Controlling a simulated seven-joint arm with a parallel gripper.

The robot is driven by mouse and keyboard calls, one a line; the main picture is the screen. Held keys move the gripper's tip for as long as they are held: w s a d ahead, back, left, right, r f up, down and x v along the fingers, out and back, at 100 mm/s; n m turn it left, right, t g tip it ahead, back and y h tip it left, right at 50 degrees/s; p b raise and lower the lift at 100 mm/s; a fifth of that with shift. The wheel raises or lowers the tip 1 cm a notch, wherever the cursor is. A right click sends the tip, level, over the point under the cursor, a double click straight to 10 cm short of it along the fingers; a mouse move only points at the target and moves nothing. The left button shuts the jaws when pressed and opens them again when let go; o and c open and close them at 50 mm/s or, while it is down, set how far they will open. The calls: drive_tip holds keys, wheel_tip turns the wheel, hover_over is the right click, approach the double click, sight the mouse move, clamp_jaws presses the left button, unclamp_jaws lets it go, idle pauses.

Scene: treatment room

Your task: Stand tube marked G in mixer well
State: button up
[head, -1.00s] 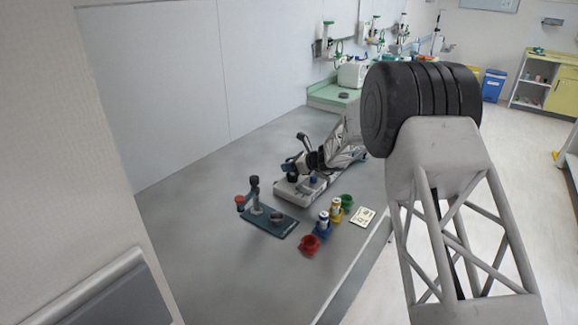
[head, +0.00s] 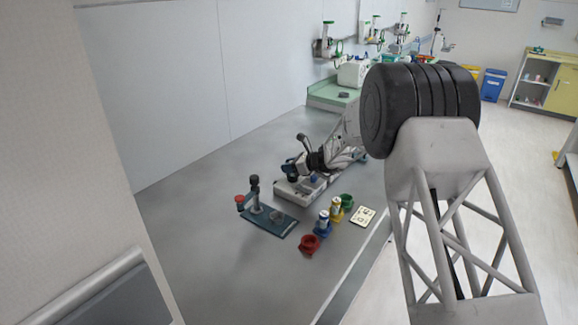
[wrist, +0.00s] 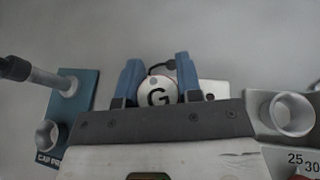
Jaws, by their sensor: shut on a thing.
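The tube marked G (wrist: 158,92) shows its round pale cap, letter up, between the blue fingers of my gripper (wrist: 160,85) in the wrist view. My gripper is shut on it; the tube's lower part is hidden. In the head view my gripper (head: 291,171) is above the far-left end of a pale base (head: 290,195), which looks like the mixer. In the wrist view a grey ring-shaped well (wrist: 292,112) stands on a pale surface with numbers 25 and 30, to the right of the tube and apart from it.
A teal cap press (head: 262,219) with a post stands left of the pale base. Red (head: 309,245), blue (head: 323,231), yellow (head: 337,214) and green (head: 347,201) holders stand in front; blue and yellow hold tubes. A card (head: 363,216) lies right of them.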

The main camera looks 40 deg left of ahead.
drive_tip(key=shift+f, duration=0.3)
drive_tip(key=o, duration=0.6)
drive_tip(key=shift+d+r, duration=0.1)
drive_tip(key=shift+d, duration=0.05)
drive_tip(key=shift+v, duration=5.35)
drive_tip(key=shift+r, duration=0.1)
